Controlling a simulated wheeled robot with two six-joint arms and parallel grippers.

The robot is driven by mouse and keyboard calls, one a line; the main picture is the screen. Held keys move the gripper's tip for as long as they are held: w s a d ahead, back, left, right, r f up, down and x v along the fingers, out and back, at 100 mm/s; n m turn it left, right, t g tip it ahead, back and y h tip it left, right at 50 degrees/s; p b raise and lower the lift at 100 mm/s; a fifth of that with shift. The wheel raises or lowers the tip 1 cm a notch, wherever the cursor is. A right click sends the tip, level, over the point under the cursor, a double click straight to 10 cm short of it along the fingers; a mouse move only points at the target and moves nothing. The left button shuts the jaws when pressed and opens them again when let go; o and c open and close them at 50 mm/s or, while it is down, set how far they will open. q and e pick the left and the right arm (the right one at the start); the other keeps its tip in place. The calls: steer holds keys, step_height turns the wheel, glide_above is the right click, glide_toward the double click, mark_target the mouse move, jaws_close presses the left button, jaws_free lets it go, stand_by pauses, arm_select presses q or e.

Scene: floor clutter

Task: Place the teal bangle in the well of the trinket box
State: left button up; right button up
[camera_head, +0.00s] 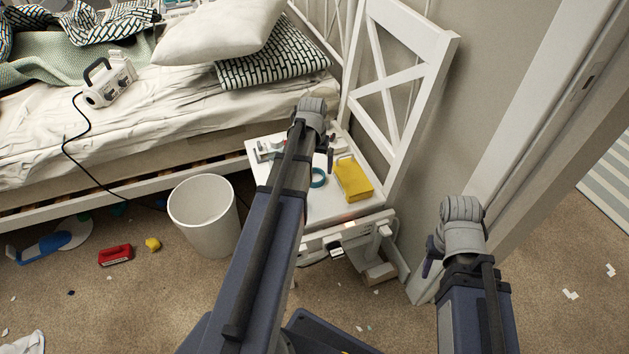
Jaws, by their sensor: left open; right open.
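The teal bangle (319,178) lies on the white chair seat (335,208), partly hidden by my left arm. A yellow block-like object (353,180) is just right of it; I cannot tell whether this is the trinket box, and no well shows. My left gripper (316,147) is open, over the back part of the seat above the bangle in the picture, its fingers mostly hidden by its own wrist. My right gripper (431,258) is open and apart from everything, right of the chair near the door frame.
A small grey-and-white item (268,149) lies on the seat's left side. The chair back (400,75) rises behind the seat. A white bin (203,213) stands left of the chair, before the bed (130,150). A red object (115,255) and scraps lie on the carpet.

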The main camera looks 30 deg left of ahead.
mark_target(315, 179)
arm_select(q)
steer(key=f+b, duration=0.5)
steer(key=shift+w+a+f, duration=0.1)
steer(key=shift+w+a, duration=0.15)
steer(key=shift+w, duration=0.05)
steer(key=shift+c, duration=0.4)
steer(key=c, duration=1.2)
steer(key=shift+o, duration=0.2)
step_height(315, 179, up, 10)
steer(key=p, duration=1)
steer(key=shift+r, duration=0.2)
